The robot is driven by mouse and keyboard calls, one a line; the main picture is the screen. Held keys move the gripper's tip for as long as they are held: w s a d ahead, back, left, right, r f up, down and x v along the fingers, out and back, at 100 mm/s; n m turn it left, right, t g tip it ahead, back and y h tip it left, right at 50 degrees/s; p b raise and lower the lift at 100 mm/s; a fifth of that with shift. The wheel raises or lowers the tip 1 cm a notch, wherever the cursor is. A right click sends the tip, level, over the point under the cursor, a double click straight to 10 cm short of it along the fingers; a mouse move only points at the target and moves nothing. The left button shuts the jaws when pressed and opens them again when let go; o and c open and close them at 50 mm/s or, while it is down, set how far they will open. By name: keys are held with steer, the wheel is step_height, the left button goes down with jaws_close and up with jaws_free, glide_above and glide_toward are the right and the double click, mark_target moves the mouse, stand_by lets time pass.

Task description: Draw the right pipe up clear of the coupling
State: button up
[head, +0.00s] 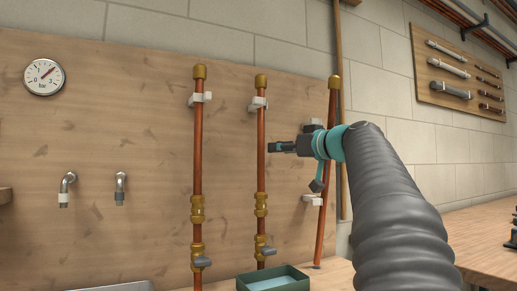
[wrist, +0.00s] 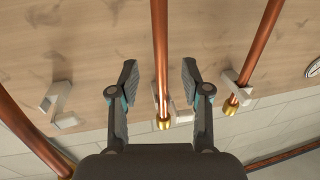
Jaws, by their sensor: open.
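In the head view a copper pipe (head: 261,140) with a brass cap stands upright in the middle, in a white clip at its top. Its brass coupling (head: 261,204) is low on it, above a valve (head: 265,250). Farther right another copper pipe (head: 328,150) leans, and I see no brass coupling on it. My gripper (head: 275,147) is beside the middle pipe, pointing left. In the wrist view my gripper (wrist: 160,75) is open, and that pipe (wrist: 160,50) shows between its fingers, apart from both. I cannot tell whether the fingertips reach past it.
A left copper pipe (head: 197,140) with its own coupling (head: 197,208) and valve stands parallel. A green tray (head: 272,283) sits below the middle pipe. Two taps (head: 120,187) and a gauge (head: 44,77) are on the wooden panel. A rack of pipe pieces (head: 430,85) hangs at the right.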

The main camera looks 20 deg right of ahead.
mark_target(263, 149)
steer(key=p+x, duration=0.2)
steer(key=x, duration=0.7)
steer(key=shift+w+a, duration=0.1)
steer(key=shift+w, duration=0.05)
jaws_close()
